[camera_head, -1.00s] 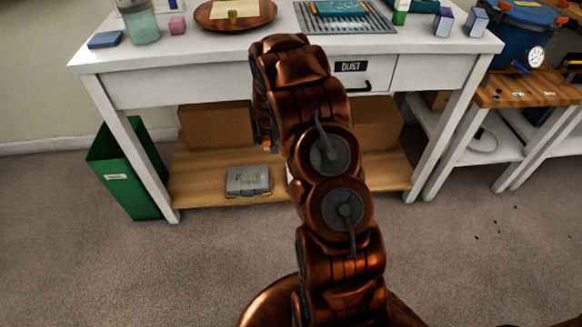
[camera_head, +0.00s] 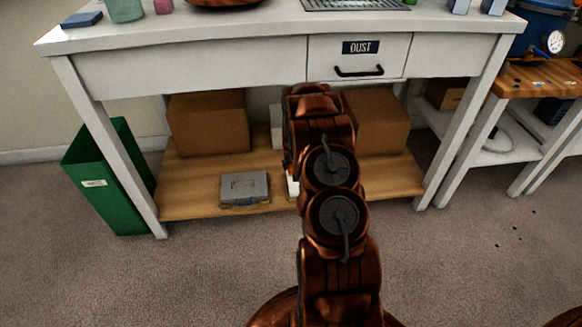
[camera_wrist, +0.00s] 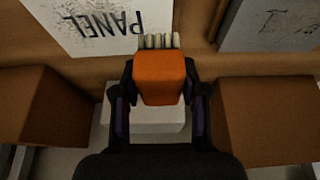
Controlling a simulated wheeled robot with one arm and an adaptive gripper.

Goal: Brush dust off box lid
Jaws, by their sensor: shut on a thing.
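My gripper (camera_wrist: 160,84) is shut on a brush (camera_wrist: 160,70) with an orange handle and pale bristles, in the wrist view. The brush is over the lower wooden shelf, its bristles between the two flat things there. The grey box (camera_head: 245,187) lies on the shelf left of my arm; its lid (camera_wrist: 270,24) shows at the upper right of the wrist view with dark marks on it. A white panel (camera_wrist: 88,40) marked PANEL, with dark specks, is at the upper left there. In the head view my arm hides the gripper, the brush and most of the panel.
Two cardboard boxes (camera_head: 208,122) (camera_head: 378,122) stand at the back of the shelf (camera_head: 215,205), with a white box (camera_wrist: 145,118) between them. The table with the DUST drawer (camera_head: 358,58) is above. A green bin (camera_head: 108,180) stands at left.

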